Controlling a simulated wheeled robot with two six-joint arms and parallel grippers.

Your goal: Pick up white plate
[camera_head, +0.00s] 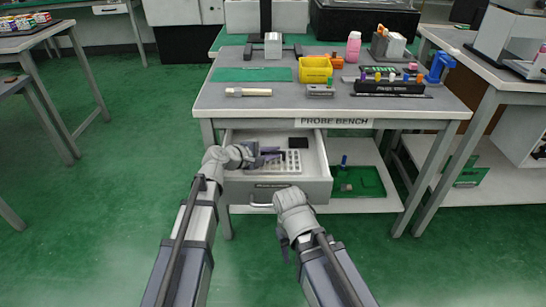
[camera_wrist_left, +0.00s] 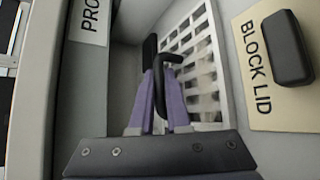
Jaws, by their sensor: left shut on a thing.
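The white plate (camera_head: 287,166) has a grid of square holes and lies in the open drawer of the bench. It also shows in the left wrist view (camera_wrist_left: 205,75), partly hidden by my left fingers. My left gripper (camera_head: 268,153) is inside the drawer at the left side of the plate. In the left wrist view its purple fingers (camera_wrist_left: 163,95) are shut on a black bent handle (camera_wrist_left: 172,58) at the plate's edge. I cannot tell whether the plate is lifted. My right gripper (camera_head: 284,250) hangs low in front of the drawer, and its fingers are unclear.
The drawer (camera_head: 320,190) has walls close around my left gripper. The probe bench top (camera_head: 225,98) above holds a yellow bin (camera_head: 315,70), a pink bottle (camera_head: 353,47) and a probe rack (camera_head: 390,88).

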